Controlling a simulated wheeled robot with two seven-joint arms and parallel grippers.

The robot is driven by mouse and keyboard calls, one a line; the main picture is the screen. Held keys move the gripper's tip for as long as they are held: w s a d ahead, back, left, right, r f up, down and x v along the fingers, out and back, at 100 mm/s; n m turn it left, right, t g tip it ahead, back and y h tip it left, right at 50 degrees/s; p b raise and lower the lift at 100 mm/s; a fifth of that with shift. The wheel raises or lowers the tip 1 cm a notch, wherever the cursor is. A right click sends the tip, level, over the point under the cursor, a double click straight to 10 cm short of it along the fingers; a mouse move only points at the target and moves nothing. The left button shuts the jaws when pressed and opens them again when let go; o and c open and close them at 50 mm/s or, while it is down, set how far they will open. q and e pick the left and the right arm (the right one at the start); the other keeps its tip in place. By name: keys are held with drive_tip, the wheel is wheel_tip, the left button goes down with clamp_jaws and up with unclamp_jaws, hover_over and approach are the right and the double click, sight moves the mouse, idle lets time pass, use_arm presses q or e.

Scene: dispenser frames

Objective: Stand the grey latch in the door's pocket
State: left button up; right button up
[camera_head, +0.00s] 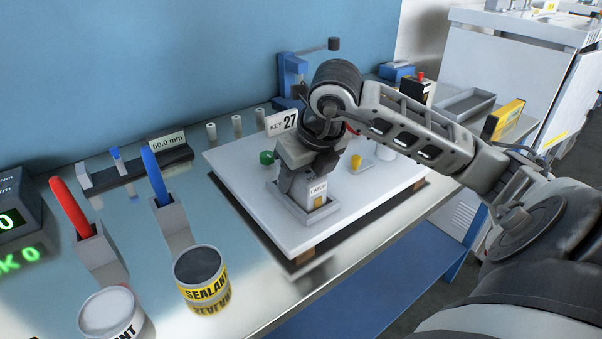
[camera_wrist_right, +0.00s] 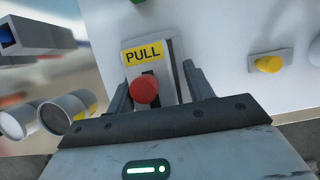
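The grey latch (camera_head: 317,195), with a LATCH label on its side, stands upright at the pocket (camera_head: 305,214) on the white door (camera_head: 360,210). How deep it sits I cannot tell. In the right wrist view the latch (camera_wrist_right: 146,72) shows a yellow PULL label and a red knob. My right gripper (camera_head: 298,180) is over the latch, its fingers (camera_wrist_right: 160,85) on either side. Whether they press on it or stand slightly apart I cannot tell. My left gripper is not in view.
The door lies flat on the bench, with a KEY 27 sign (camera_head: 282,122), a green knob (camera_head: 266,157) and a yellow knob (camera_head: 356,162). A SEALANT can (camera_head: 201,280) and holders with red (camera_head: 70,208) and blue (camera_head: 154,178) handles stand left. A grey tray (camera_head: 465,104) is back right.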

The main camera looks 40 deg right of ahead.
drive_tip(key=shift+a+f, duration=0.1)
drive_tip(key=shift+a, duration=0.25)
drive_tip(key=shift+r+p, duration=0.3)
drive_tip(key=shift+p, duration=0.05)
drive_tip(key=v, duration=1.1)
drive_tip(key=shift+w+d, duration=0.1)
drive_tip(key=shift+w, duration=0.05)
drive_tip(key=shift+s+r, duration=0.25)
drive_tip(key=shift+r, duration=0.2)
